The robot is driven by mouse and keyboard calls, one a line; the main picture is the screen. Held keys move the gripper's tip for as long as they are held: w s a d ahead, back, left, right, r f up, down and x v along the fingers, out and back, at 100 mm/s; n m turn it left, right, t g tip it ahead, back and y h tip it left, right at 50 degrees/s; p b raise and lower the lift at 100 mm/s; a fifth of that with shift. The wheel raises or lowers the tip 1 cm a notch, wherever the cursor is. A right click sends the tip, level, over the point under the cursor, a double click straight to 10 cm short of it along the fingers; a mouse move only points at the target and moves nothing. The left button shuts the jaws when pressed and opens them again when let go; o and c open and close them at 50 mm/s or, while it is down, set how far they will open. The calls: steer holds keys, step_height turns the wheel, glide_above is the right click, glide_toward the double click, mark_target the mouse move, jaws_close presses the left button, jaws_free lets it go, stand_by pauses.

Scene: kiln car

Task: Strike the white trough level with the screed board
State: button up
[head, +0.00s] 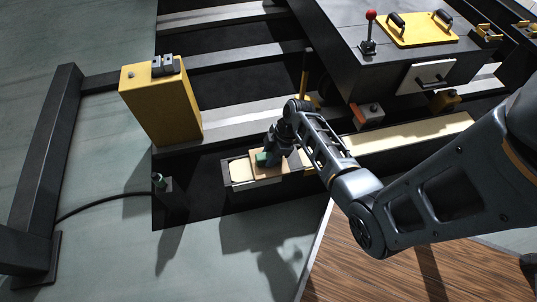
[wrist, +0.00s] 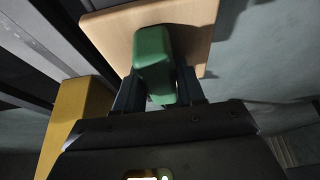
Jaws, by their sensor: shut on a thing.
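The screed board (head: 268,174) is a light wooden plate with a green handle (head: 261,159). My gripper (head: 270,156) is shut on the green handle. In the wrist view the handle (wrist: 153,62) sits between the two fingers, with the wooden plate (wrist: 110,32) beyond it. The white trough (head: 238,184) lies low below the board, with cream fill (head: 240,169) showing at its left end. The board is over the trough just right of that end; I cannot tell whether it touches the fill. My gripper and arm hide part of the trough.
A yellow box (head: 160,105) stands behind and left of the trough. A small post with a cable (head: 165,200) is at left.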

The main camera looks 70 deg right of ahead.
mark_target(254, 164)
steer(key=shift+w+a, duration=0.85)
steer(key=shift+w, duration=0.2)
steer(key=shift+w+a, duration=0.8)
steer(key=shift+w, duration=0.25)
steer(key=shift+w+a, duration=0.8)
steer(key=shift+w, duration=0.25)
steer(key=shift+w+a, duration=0.8)
steer(key=shift+w, duration=0.25)
steer(key=shift+r, duration=0.1)
step_height(254, 164, up, 7)
steer(key=p, duration=0.6)
steer(key=shift+p, duration=0.3)
